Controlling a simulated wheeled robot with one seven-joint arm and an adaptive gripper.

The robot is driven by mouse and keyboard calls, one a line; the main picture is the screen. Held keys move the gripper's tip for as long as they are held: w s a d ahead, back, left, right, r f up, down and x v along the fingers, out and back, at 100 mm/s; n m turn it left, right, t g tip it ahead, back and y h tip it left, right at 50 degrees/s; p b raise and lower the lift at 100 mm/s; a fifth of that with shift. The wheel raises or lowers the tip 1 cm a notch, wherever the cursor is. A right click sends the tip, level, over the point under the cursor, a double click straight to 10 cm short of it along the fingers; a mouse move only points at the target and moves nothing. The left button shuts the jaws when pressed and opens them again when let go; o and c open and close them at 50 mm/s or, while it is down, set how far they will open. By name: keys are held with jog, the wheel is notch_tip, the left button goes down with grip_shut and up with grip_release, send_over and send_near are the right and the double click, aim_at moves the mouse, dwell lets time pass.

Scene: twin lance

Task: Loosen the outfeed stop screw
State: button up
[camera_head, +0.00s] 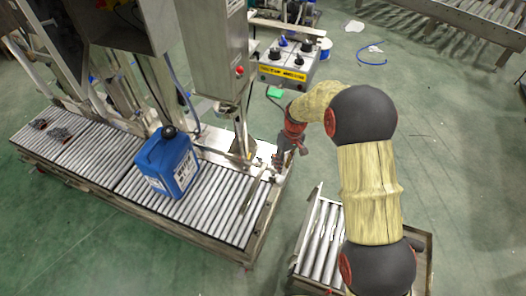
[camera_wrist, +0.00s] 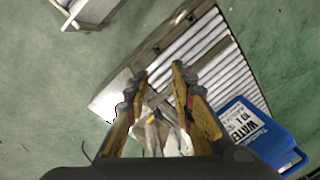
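My gripper (camera_head: 283,160) is over the right corner of the roller conveyor's end, beside the metal column. In the wrist view my gripper (camera_wrist: 160,74) has its two fingers apart, with metal conveyor frame visible between and below them. A thin metal bar (camera_head: 252,190) lies slantwise across the rollers near the conveyor end; it also shows in the wrist view (camera_wrist: 212,54). A small dark fitting (camera_head: 272,180) sits on the end rail just below my gripper. I cannot tell for certain which part is the stop screw.
A blue water jug (camera_head: 168,162) with a dark cap stands on the rollers (camera_head: 222,205). A control box (camera_head: 289,66) with knobs stands behind my gripper. A second, short roller section (camera_head: 322,243) is at lower right. Green floor is open at right.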

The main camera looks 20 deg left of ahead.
aim_at(260, 158)
jog(key=w+a+f+n, duration=0.2)
jog(key=w+a+f, duration=0.1)
jog(key=a, duration=0.1)
jog(key=w+a+f+n+t+y, duration=0.1)
jog(key=w+a+f+n, duration=0.2)
jog(key=w+a, duration=0.1)
jog(key=w+a+f+n, duration=0.2)
jog(key=w+a+f, duration=0.1)
jog(key=w+a, duration=0.1)
jog(key=shift+n+t+y, duration=0.3)
jog(key=shift+n, duration=0.1)
jog(key=shift+b+x, duration=1.45)
jog(key=shift+x, duration=1.95)
jog(key=shift+s, duration=0.1)
jog(key=shift+c, duration=0.2)
jog(key=c, duration=0.4)
jog(key=shift+c, duration=0.6)
